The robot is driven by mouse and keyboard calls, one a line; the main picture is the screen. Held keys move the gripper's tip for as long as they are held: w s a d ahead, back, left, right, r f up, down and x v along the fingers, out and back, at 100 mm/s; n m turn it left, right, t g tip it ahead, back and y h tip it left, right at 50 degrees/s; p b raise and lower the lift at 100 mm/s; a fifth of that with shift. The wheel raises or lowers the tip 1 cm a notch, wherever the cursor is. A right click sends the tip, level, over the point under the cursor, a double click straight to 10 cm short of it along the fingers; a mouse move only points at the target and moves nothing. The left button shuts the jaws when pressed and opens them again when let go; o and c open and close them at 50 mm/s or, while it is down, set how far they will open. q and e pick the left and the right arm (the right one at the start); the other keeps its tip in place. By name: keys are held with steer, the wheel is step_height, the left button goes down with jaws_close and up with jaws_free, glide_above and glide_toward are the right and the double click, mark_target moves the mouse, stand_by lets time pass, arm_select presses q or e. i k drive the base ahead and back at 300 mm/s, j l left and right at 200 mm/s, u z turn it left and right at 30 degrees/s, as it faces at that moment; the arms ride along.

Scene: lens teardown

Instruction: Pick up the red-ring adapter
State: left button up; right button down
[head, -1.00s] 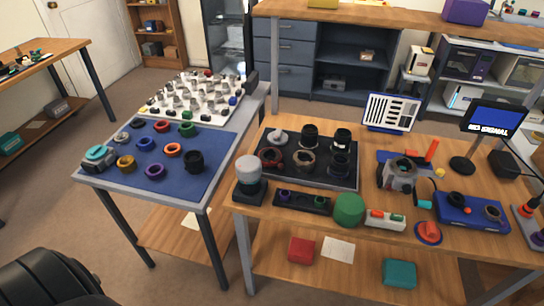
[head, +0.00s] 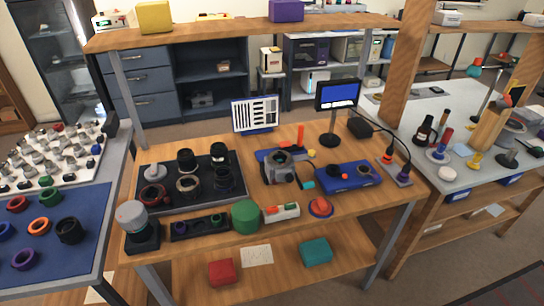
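A dark adapter-like ring with a reddish rim (head: 152,194) lies at the left of the black tray (head: 203,202) on the wooden bench. I cannot tell from this view which one is the red-ring adapter. Neither of my grippers shows in the head view.
The black tray also holds several dark lens parts (head: 188,185). A grey-topped jar (head: 132,215), a green cylinder (head: 245,216), a camera body (head: 283,168) and a monitor (head: 338,95) stand on the bench.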

mark_target(153, 193)
steer(key=j+z, duration=0.2)
steer(key=j, duration=0.2)
steer(key=k+j+z, duration=0.2)
steer(key=j, duration=0.2)
steer(key=k+j+z, duration=0.2)
steer(key=j, duration=0.2)
steer(key=i+j, duration=0.05)
steer(key=i, duration=0.05)
